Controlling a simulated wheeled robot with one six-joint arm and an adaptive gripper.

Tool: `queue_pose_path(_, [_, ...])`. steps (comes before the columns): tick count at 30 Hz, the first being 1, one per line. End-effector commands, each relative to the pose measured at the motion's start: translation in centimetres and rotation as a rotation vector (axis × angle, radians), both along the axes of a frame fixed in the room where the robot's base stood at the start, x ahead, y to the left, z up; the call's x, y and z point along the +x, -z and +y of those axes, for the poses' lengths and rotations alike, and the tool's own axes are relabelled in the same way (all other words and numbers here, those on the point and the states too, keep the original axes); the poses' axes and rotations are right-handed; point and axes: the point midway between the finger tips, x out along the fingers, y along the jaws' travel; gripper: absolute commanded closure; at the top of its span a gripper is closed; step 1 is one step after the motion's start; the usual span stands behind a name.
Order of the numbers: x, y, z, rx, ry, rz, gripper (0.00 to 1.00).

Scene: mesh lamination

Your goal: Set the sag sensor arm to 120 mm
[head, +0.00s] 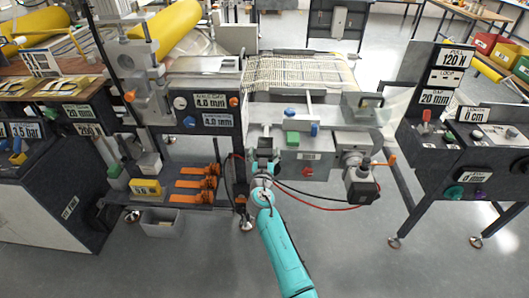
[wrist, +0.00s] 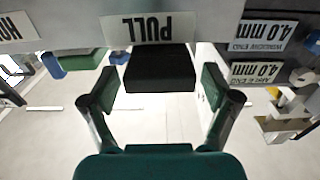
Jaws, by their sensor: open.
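My gripper (head: 262,168) is at the front of the central grey machine (head: 320,140) in the head view. In the wrist view, my gripper (wrist: 158,88) is open, with its two green-padded fingers apart on either side of a black block (wrist: 160,68). The block hangs just below an upside-down PULL label (wrist: 150,28); gaps show on both sides, and whether the block is fully between the pads I cannot tell. I cannot tell which part is the sag sensor arm, and no label reading 120 mm is legible.
Two upside-down 4.0 mm labels (wrist: 262,36) show at the wrist view's right. In the head view, an orange handle (head: 380,163) and a red cable lie right of my gripper. A dark console (head: 455,125) stands farther right, with a 120 N display. Orange clamps (head: 197,185) sit left on a shelf.

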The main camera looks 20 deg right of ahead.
Motion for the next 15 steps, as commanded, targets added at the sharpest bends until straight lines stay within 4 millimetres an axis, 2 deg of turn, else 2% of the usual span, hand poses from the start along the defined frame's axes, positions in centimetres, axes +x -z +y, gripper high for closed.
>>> queue_pose_path(2, [-0.02,0.00,0.01,0.000,0.000,0.000,0.12])
queue_pose_path(5, [-0.02,0.00,0.01,0.000,0.000,0.000,0.35])
queue_pose_path(12, [-0.03,0.00,0.01,0.000,0.000,0.000,0.95])
queue_pose_path(13, [-0.03,0.00,0.01,0.000,0.000,0.000,1.00])
queue_pose_path(15, [-0.03,-0.02,0.01,0.000,0.000,0.000,1.00])
